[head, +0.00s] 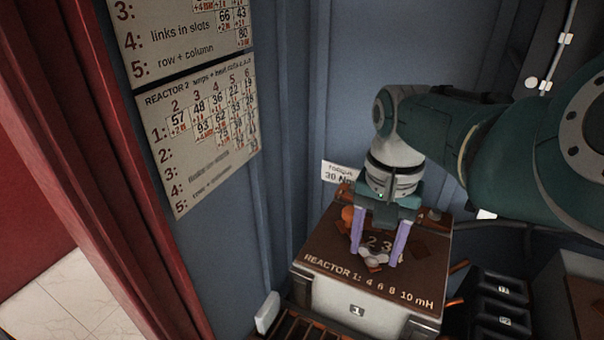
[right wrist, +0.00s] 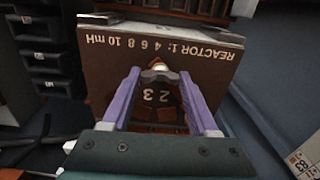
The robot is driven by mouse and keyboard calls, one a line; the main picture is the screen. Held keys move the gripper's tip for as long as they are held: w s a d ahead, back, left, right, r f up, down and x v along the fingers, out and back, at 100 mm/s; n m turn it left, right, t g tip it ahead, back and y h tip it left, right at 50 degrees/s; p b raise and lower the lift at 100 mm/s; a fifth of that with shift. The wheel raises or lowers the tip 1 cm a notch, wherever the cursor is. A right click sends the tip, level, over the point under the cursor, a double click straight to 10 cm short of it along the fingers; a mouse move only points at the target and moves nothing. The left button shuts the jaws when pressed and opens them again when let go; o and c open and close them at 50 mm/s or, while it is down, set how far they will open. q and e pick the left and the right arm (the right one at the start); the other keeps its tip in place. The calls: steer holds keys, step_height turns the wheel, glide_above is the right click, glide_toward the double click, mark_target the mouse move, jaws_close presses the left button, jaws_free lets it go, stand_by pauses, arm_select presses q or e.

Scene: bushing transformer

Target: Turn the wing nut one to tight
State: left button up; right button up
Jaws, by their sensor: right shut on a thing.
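A grey wing nut (head: 373,261) sits near the front of the brown top of the reactor box (head: 330,290), beside the printed numbers 2 and 3. My right gripper (head: 375,260) comes down from above with its two purple fingers on either side of the nut, shut on it. The right wrist view also shows the wing nut (right wrist: 158,72) between the fingertips of the right gripper (right wrist: 162,76). The fingers hide part of the nut's wings there. My left gripper is not in view.
A small white torque sign (head: 340,173) stands behind the box. Black numbered bins (head: 500,300) stand to its right. Reactor charts (head: 205,130) hang on the blue wall at left, near a red curtain-like panel (head: 120,170).

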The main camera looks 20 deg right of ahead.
steer(key=shift+m, duration=0.3)
steer(key=o, duration=1.4)
